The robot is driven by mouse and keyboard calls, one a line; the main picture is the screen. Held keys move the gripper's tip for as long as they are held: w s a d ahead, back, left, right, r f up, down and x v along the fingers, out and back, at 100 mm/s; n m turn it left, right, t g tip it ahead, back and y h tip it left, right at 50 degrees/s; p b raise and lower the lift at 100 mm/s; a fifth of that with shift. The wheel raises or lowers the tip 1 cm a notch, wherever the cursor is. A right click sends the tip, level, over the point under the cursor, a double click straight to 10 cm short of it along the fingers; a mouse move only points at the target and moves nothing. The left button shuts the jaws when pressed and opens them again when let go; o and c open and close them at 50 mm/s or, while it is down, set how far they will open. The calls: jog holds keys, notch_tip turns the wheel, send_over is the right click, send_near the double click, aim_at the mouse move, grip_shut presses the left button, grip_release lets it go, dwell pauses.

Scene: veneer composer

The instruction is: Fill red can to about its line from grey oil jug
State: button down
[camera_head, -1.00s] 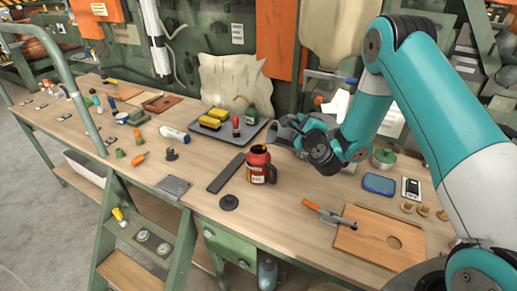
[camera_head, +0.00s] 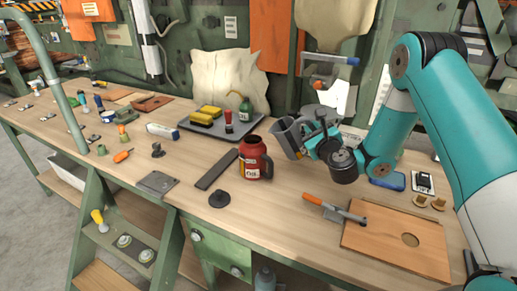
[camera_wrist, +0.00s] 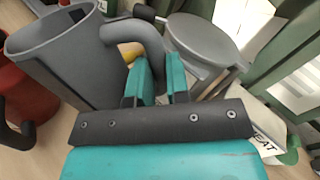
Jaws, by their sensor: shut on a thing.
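The red can (camera_head: 250,164) stands upright on the bench, with an open top, a pale label and a dark handle on its right. Its side shows at the left edge of the wrist view (camera_wrist: 22,98). The grey oil jug (camera_head: 286,138) is just right of the can and leans, its mouth toward the upper left. My gripper (camera_head: 316,145) is shut on the jug's handle, on the side away from the can. In the wrist view the fingers (camera_wrist: 158,75) close on the curved handle of the jug (camera_wrist: 62,62). I see no oil stream, and the can's line and level are hidden.
A grey tray (camera_head: 205,132) with yellow blocks and a green oiler stands behind the can. A dark flat bar (camera_head: 216,169) and a black disc (camera_head: 219,199) lie left of it. An orange-handled tool (camera_head: 332,207) and a wooden board (camera_head: 385,248) lie at the front right.

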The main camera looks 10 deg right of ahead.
jog(key=shift+d+r+m+p, duration=0.25)
jog(key=shift+d+m+p, duration=0.3)
jog(key=shift+m, duration=0.35)
jog(key=shift+d+r+m+p, duration=0.2)
jog(key=shift+d+m+p, duration=0.3)
jog(key=shift+m, duration=0.4)
jog(key=shift+d+r+m+p, duration=0.25)
jog(key=shift+d+m+p, duration=0.3)
jog(key=shift+m, duration=0.35)
